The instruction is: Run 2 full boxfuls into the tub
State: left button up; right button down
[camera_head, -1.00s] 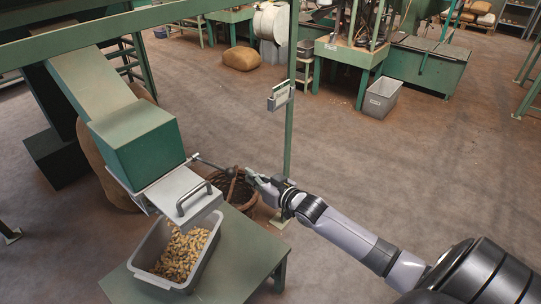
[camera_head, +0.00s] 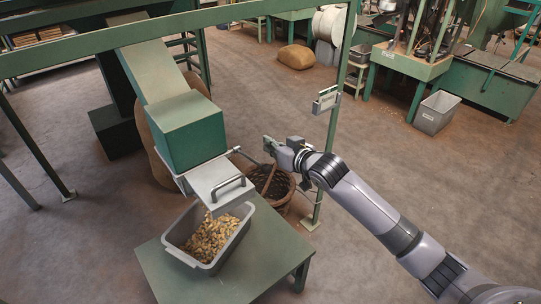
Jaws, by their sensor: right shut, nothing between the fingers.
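A green hopper chute (camera_head: 190,132) slopes down to a metal box (camera_head: 207,178) with a dark handle on its front. A thin lever rod (camera_head: 249,157) sticks out from the right side of the box. The grey tub (camera_head: 240,232) stands on a green table under the box. It holds a heap of brown nuts (camera_head: 210,238), which reaches up to just below the box's outlet. My right gripper (camera_head: 267,143) is shut and empty, near the rod and above the basket; I cannot tell whether it touches the rod. My left gripper is not in view.
A wicker basket (camera_head: 283,190) stands on the floor behind the table (camera_head: 268,256). A sack (camera_head: 295,57) and a grey bin (camera_head: 437,112) are farther back.

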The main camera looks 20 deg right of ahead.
jog(key=f, duration=0.3)
jog(key=shift+w+a+p, duration=0.2)
jog(key=shift+a+p, duration=0.05)
jog(key=shift+p, duration=0.05)
jog(key=shift+s+f, duration=0.35)
jog(key=shift+s, duration=0.05)
jog(key=shift+f, duration=0.1)
jog(key=shift+f, duration=0.2)
jog(key=f, duration=0.1)
jog(key=s+f+b, duration=0.1)
jog(key=f, duration=0.1)
jog(key=shift+d+f+b, duration=0.1)
jog(key=shift+d+b, duration=0.05)
jog(key=shift+b, duration=0.15)
jog(key=shift+s+d+f+t, duration=0.1)
jog(key=shift+s+f+t, duration=0.1)
jog(key=shift+f+t, duration=0.5)
